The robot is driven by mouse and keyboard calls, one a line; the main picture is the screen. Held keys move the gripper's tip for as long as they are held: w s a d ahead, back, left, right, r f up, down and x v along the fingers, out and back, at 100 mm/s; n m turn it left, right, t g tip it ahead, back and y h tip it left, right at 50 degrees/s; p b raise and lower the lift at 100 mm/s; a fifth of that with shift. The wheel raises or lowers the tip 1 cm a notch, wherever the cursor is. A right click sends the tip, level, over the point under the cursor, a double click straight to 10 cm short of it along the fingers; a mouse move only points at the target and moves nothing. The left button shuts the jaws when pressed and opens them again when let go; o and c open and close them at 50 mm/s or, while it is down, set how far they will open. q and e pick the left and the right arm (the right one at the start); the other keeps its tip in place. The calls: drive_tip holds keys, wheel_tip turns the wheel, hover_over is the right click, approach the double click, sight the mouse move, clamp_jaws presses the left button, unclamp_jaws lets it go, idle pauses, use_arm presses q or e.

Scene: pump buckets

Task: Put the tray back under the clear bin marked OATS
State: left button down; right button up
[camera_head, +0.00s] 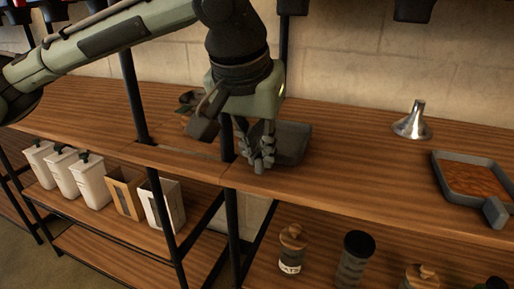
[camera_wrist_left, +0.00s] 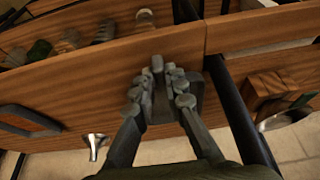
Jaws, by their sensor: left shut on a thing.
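A small dark grey tray (camera_head: 293,143) is at the upper wooden shelf, near its front edge and partly behind my left gripper. My left gripper (camera_head: 262,160) points down and is shut on the tray's handle. In the left wrist view the fingers of the left gripper (camera_wrist_left: 165,88) meet at the handle, and the tray's body is mostly hidden behind them. I cannot tell whether the tray touches the shelf. Only the dark undersides of dispensers (camera_head: 294,6) show at the top, so the bin marked OATS cannot be made out. My right gripper is out of view.
A second grey tray (camera_head: 448,172) with reddish-brown contents and a metal funnel (camera_head: 412,122) stand to the right on the upper shelf. A dark post (camera_head: 134,95) rises left of my gripper. Below are white containers (camera_head: 88,180) and several jars, one labelled (camera_head: 291,250).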

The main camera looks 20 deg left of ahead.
use_arm(q)
drive_tip(key=shift+w+f, duration=0.15)
drive_tip(key=shift+f, duration=0.35)
idle(0.4)
drive_tip(key=c, duration=1.5)
unclamp_jaws()
drive_tip(key=shift+r, duration=0.1)
